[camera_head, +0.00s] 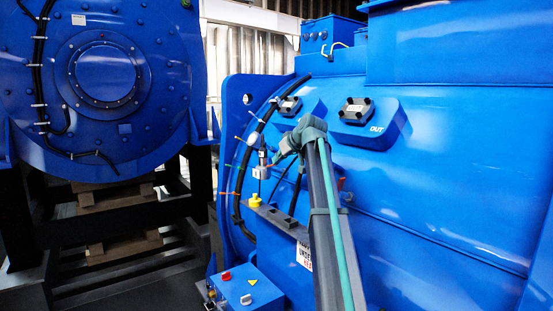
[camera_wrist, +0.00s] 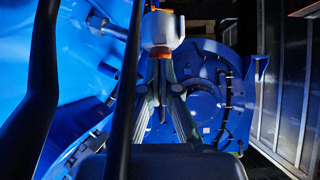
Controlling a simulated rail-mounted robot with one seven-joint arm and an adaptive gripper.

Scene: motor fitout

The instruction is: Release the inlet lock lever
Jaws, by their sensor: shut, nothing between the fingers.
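My gripper (camera_wrist: 161,82) is shut and empty in the wrist view, its fingers converging just under a pale block (camera_wrist: 162,28) with an orange lower edge. I cannot tell whether they touch. A small red part (camera_head: 341,184) shows just right of my arm. I cannot tell which part is the inlet lock lever; an inlet label is not visible.
A raised cover marked OUT (camera_head: 376,128) is right of my wrist. A yellow knob (camera_head: 254,200) stands on a dark rail, above a blue control box (camera_head: 247,290) with a red button. Dark hoses (camera_wrist: 122,90) run close by my gripper. A second blue machine (camera_head: 105,80) stands at left.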

